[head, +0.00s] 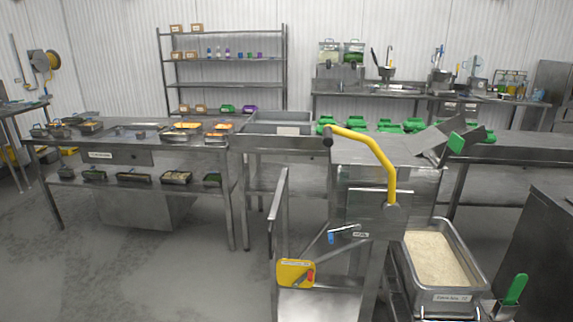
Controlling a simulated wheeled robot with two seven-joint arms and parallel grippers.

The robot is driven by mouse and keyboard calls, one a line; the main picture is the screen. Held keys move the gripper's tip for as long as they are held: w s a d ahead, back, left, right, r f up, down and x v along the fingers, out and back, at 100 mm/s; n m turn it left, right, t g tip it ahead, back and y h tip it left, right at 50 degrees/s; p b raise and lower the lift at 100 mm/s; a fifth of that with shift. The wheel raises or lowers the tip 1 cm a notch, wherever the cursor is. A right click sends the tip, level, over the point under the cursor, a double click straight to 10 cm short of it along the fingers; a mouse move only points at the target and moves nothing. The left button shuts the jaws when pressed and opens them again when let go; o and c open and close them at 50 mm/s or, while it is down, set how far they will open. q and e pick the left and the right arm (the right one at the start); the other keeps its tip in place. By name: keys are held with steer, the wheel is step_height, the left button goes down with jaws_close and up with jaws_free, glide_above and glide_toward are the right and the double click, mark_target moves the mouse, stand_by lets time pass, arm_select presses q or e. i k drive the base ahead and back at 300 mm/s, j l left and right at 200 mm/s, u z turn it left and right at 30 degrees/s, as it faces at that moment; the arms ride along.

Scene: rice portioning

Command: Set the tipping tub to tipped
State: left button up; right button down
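A metal stand with a yellow bent handle (378,153) stands at the centre right in the head view. A steel tub of pale rice (474,288) sits low on the right, beside this stand, with its rim roughly level and a label on its front. I cannot tell for sure which part is the tipping tub; nothing in view looks tipped out. A small blue-handled lever (331,238) and a yellow box with a red part (295,273) are on the stand's lower front. Neither of my grippers is in view.
A steel table (215,139) with food trays stands at the left, and a counter with several green-lidded items (390,126) runs behind the stand. A green-handled tool (515,289) stands at the lower right. The floor (150,270) at the front left is clear.

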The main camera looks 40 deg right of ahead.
mark_target(392, 161)
steer(key=z, duration=1.95)
